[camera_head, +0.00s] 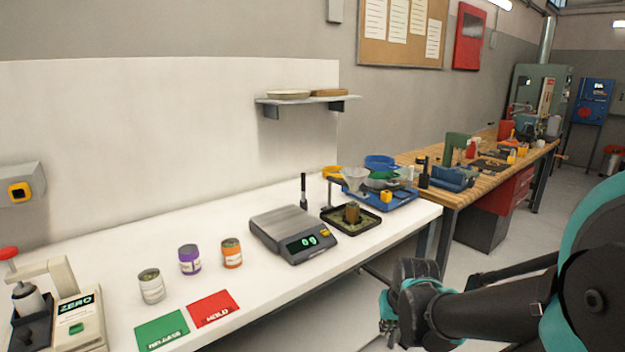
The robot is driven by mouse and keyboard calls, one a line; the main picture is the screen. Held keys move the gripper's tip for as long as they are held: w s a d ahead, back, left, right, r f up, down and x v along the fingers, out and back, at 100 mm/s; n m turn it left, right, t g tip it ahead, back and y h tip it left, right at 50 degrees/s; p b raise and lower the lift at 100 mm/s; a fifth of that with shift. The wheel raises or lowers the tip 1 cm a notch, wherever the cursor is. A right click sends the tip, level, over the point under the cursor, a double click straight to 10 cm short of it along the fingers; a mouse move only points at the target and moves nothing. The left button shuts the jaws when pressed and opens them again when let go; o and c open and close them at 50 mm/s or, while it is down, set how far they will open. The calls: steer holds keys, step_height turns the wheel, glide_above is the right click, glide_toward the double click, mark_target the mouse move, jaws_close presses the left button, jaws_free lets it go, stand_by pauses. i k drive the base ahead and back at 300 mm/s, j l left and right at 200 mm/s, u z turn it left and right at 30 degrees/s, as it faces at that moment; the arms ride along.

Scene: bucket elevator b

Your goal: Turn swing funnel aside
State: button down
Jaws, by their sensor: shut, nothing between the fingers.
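The swing funnel (354,179) is a clear, pale cone on the right part of the white bench. It sits high beside a dark post (331,192), above the area of a black square tray (351,219). Whether the funnel is directly over the cup cannot be told from this angle. My arm (490,308) reaches in from the right, in front of the bench edge and well apart from the funnel. My gripper's fingers do not show.
A scale (294,234) showing a digital reading stands left of the tray. A blue tray (380,198) with bowls lies right of the funnel. Three cans, including a purple one (190,260), and green (162,331) and red (213,308) cards lie left. A shelf (306,102) hangs above.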

mark_target(354, 177)
steer(key=l+u, duration=0.15)
steer(key=u, duration=0.55)
steer(key=i+l+u, duration=0.1)
steer(key=l+u, duration=0.35)
steer(key=l, duration=0.4)
steer(key=l+u, duration=0.5)
steer(key=l, duration=0.35)
steer(key=k+l, duration=0.1)
steer(key=l, duration=0.4)
steer(key=k+l, duration=0.1)
steer(key=l, duration=0.4)
steer(key=k+l+u, duration=0.1)
steer(key=l, duration=0.4)
steer(key=k+l, duration=0.1)
steer(key=l, duration=0.4)
steer(key=k+l, duration=0.1)
steer(key=l, duration=0.4)
steer(key=i+j, duration=0.1)
steer(key=j+u, duration=0.05)
steer(key=j, duration=0.05)
